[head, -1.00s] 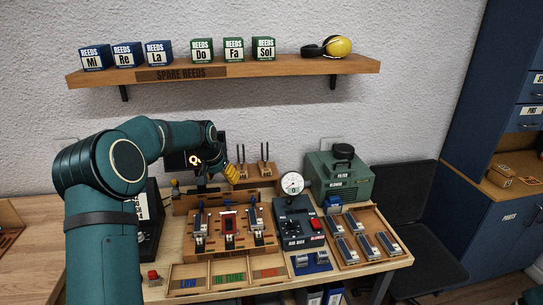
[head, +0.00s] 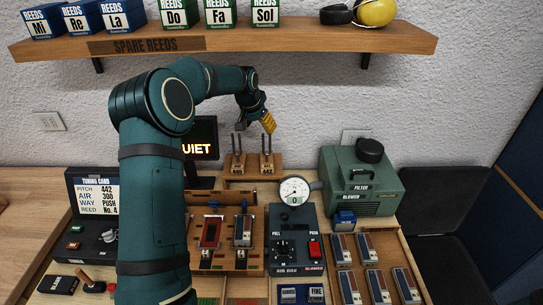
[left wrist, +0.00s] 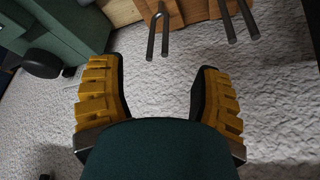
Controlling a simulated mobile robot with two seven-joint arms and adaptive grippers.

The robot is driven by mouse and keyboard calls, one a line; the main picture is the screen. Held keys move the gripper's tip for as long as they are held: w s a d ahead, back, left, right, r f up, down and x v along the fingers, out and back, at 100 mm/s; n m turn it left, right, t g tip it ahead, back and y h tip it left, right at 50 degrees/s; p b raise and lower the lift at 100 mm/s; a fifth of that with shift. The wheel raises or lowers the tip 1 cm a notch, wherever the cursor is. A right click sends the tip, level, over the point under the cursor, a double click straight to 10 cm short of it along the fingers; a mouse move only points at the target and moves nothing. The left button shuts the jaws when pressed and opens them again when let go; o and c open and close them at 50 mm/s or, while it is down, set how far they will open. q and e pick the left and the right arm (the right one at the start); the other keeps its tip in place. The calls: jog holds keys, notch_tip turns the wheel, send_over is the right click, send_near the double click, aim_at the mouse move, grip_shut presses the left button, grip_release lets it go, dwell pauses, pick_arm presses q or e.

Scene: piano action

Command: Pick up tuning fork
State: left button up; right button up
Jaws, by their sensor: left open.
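Two grey two-pronged tuning forks stand upright side by side in wooden blocks at the back of the bench: the left fork (head: 238,145) and the right fork (head: 266,144). My left gripper (head: 268,122) reaches over from the left, its yellow fingers just above the right fork's prongs. In the left wrist view the left gripper (left wrist: 158,95) is open and empty, with its yellow fingers wide apart. Fork prongs (left wrist: 231,22) show beyond the fingertips at the top of that view, apart from both fingers. My right gripper is not in view.
A shelf (head: 300,47) with reed boxes hangs above the forks. A green blower (head: 361,190) stands right of them and a dark screen (head: 205,135) left. A round gauge (head: 294,191) and a reed fixture (head: 225,262) lie in front. My left arm hides part of the bench.

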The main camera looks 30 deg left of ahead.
pick_arm(q)
jog(key=x, duration=0.5)
jog(key=p, duration=0.1)
send_over(268, 160)
jog(key=shift+w+a+f, duration=0.15)
jog(key=shift+f, duration=1.1)
jog(key=shift+w+a+f, duration=0.1)
jog(key=shift+w+f, duration=0.05)
jog(key=shift+f, duration=1.15)
grip_shut()
